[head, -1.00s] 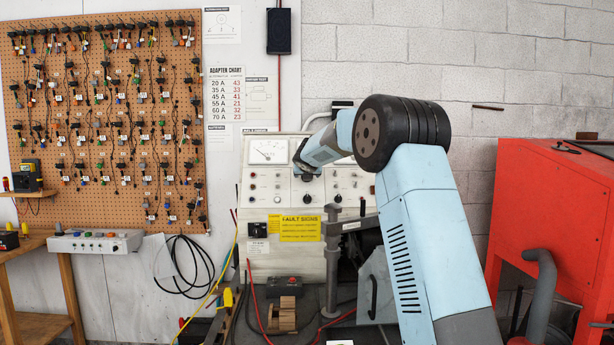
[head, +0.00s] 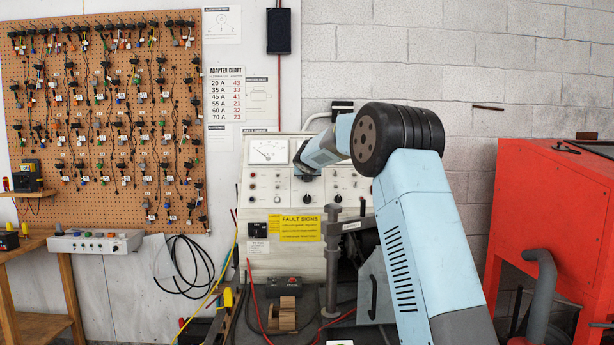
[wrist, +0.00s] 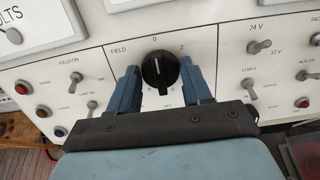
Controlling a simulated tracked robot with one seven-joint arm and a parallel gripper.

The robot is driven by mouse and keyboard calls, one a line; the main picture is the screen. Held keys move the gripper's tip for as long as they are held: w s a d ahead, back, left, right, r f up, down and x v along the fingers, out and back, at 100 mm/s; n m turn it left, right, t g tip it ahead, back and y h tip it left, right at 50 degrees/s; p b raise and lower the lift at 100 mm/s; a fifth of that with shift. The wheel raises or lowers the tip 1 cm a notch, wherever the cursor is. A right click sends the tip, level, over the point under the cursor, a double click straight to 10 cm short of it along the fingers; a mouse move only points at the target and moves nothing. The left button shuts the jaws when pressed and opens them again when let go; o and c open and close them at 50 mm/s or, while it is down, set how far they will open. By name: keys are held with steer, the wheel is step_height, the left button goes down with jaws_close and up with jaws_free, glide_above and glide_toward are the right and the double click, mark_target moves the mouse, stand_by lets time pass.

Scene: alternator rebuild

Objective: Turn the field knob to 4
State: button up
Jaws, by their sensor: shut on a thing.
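The field knob (wrist: 160,71) is a round black knob on the white test panel, under the FIELD label in the wrist view. Its white pointer line points nearly straight up, close to the 0 mark. A 2 is printed to its upper right; the 4 mark cannot be made out. My gripper (wrist: 159,77) has its two blue fingers on the left and right sides of the knob, shut on it. In the head view my gripper and the knob are hidden behind my arm at the test bench (head: 268,187).
Toggle switches flank the knob: a field switch (wrist: 74,78) on the left and a 24 V/12 V switch (wrist: 259,46) on the right. A volts meter (head: 268,151) sits on the panel's upper left. A red cabinet (head: 552,215) stands at the right.

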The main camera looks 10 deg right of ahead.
steer(key=shift+c, duration=1.1)
steer(key=shift+a, duration=0.1)
steer(key=m, duration=0.5)
steer(key=shift+h, duration=0.3)
steer(key=m+g, duration=0.1)
steer(key=m, duration=0.5)
steer(key=shift+m+h, duration=0.4)
steer(key=m, duration=0.5)
steer(key=shift+f+m+g, duration=0.1)
steer(key=shift+m+g, duration=0.2)
steer(key=shift+g, duration=0.1)
steer(key=m, duration=0.4)
steer(key=shift+f+m+g, duration=0.15)
steer(key=shift+m+g, duration=0.15)
